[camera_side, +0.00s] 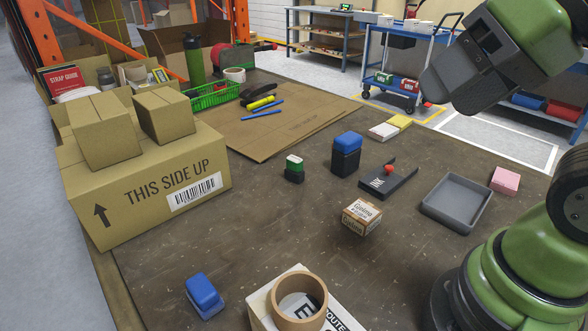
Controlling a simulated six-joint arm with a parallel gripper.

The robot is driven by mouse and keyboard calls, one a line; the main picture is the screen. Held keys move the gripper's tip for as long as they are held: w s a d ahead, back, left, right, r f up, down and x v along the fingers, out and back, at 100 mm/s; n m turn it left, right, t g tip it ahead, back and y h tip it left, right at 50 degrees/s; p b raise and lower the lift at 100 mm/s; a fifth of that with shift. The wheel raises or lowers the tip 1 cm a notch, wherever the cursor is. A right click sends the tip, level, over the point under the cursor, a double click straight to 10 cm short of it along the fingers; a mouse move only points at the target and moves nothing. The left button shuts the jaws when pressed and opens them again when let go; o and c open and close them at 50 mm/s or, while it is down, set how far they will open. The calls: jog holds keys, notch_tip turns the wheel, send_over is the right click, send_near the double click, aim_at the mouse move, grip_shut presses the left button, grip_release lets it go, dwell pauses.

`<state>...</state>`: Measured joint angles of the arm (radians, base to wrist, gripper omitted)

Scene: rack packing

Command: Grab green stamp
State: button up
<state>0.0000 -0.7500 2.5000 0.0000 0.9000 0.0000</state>
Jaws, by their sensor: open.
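My gripper (440,92) is at the upper right, raised above the table and well apart from the green stamp. It is open and I see nothing held in it. The green stamp is in plain view, with nothing covering it.
A small carton (361,217), a black tray-like holder (390,182) and a grey tray (457,201) stand right of the stamps. A large box (150,190) is at left. A blue block (204,295) and a tape roll (299,304) are in front. Table around the green stamp is clear.

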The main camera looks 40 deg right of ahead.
jog(key=n+g+h, duration=0.1)
jog(key=n+g, duration=0.2)
jog(key=n, duration=0.3)
send_over(296, 158)
jog(key=s, duration=0.2)
notch_tip(296, 158, down, 22)
jog(key=shift+w+d+f, duration=0.1)
jog(key=shift+f, duration=0.05)
jog(key=shift+d+x, duration=0.15)
jog(key=shift+x, duration=1.4)
jog(key=shift+d+x, duration=0.1)
jog(key=shift+x, duration=1.45)
jog(key=shift+a, duration=0.15)
jog(key=c, duration=1)
